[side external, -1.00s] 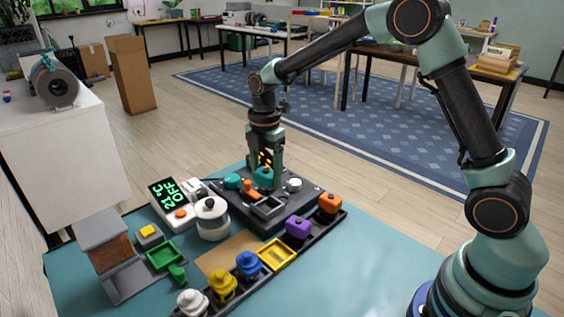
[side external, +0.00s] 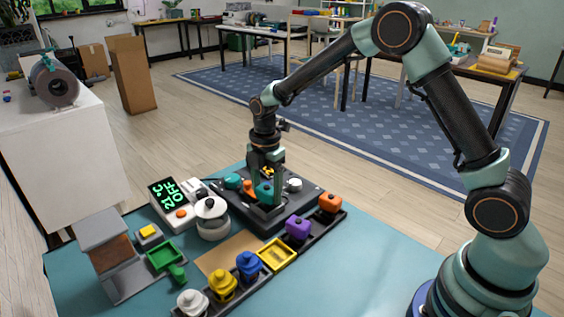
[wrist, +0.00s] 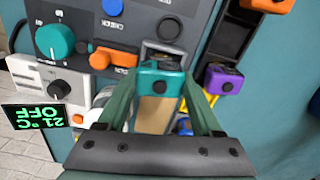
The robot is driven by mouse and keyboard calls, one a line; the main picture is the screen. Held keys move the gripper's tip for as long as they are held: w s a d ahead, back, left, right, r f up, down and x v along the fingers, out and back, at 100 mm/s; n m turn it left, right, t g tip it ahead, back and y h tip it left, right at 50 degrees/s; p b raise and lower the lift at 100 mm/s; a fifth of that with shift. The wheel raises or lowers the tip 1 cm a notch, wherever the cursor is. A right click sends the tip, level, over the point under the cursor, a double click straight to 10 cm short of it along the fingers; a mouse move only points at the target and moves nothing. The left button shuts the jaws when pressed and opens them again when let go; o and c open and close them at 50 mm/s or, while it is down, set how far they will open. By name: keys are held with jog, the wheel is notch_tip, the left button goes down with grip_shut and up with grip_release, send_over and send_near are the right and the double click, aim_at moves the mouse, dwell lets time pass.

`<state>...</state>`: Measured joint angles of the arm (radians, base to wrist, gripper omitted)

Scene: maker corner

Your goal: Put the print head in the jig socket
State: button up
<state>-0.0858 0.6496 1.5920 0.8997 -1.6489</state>
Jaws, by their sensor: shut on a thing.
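The print head, a teal block (wrist: 160,80) with a dark round knob on its face, is between my two fingers in the wrist view. My gripper (wrist: 160,88) is shut on it. In the side view my gripper (side external: 265,190) holds the print head over the near part of the dark machine (side external: 290,208). A grey-rimmed opening, which looks like the jig socket (wrist: 164,47), shows just beyond the print head in the wrist view. The print head partly covers it. I cannot tell whether the two touch.
An orange lever (wrist: 113,57) and a teal dial (wrist: 55,41) sit left of the print head. A black rack (side external: 325,220) with purple and orange blocks runs close on the right. A white round pot (side external: 211,218) stands left of the machine.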

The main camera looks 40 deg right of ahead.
jog(key=shift+f, duration=0.5)
jog(key=o, duration=1.5)
jog(key=shift+o, duration=0.2)
jog(key=shift+r, duration=3.55)
jog(key=shift+s+r, duration=0.15)
jog(key=shift+r, duration=0.3)
jog(key=s+d+r+m+t, duration=0.2)
jog(key=s+r+m, duration=0.3)
jog(key=s+m, duration=0.4)
jog(key=s+d+r+m+t, duration=0.2)
jog(key=s+r+m, duration=0.3)
jog(key=s+m, duration=0.3)
jog(key=m+t, duration=0.1)
jog(key=m, duration=0.1)
jog(key=shift+s+r+m+t, duration=0.3)
jog(key=shift+s+r+m, duration=0.05)
jog(key=shift+r+m, duration=0.05)
